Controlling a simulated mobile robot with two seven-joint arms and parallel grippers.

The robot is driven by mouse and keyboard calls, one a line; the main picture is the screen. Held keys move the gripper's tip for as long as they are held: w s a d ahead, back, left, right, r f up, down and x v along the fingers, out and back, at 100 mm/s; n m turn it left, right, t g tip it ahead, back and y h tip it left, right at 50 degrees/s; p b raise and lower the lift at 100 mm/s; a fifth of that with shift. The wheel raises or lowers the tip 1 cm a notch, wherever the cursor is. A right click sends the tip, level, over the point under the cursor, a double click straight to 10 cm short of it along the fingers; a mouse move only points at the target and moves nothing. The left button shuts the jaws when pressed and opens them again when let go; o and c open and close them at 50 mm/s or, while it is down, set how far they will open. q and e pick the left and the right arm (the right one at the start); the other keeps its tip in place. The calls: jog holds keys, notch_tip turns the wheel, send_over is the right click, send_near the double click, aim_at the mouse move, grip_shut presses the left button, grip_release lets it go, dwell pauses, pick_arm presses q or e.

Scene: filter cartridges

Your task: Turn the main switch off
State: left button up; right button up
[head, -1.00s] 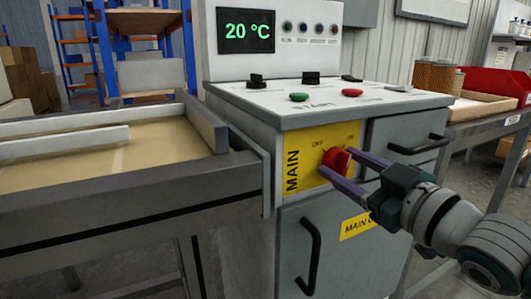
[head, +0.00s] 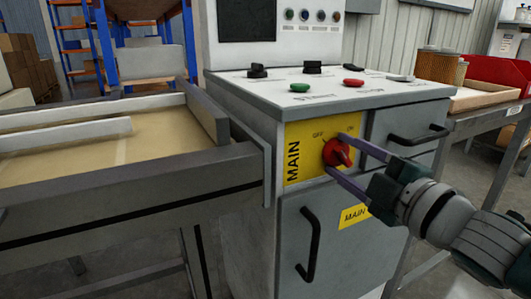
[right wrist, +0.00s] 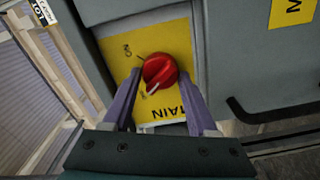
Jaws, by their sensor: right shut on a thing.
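The main switch is a red rotary knob (head: 337,153) on a yellow panel (head: 299,160) marked MAIN, with OFF and ON labels above it. It also shows in the right wrist view (right wrist: 160,70), where a white mark on the knob points to the lower left. My right gripper (head: 337,155) is shut on the knob, one finger on each side; its fingertips partly hide the panel. In the right wrist view the fingers (right wrist: 162,92) flank the knob. The display (head: 247,20) above the console is dark. My left gripper is not in view.
The console top (head: 330,88) carries black knobs, a green button (head: 300,87) and a red button (head: 353,82). Handles (head: 312,245) stick out from the cabinet below and right.

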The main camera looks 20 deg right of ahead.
jog(key=shift+n, duration=0.6)
jog(key=o, duration=1.4)
jog(key=s, duration=0.3)
jog(key=s+p, duration=0.1)
jog(key=s, duration=0.6)
jog(key=shift+d, duration=0.35)
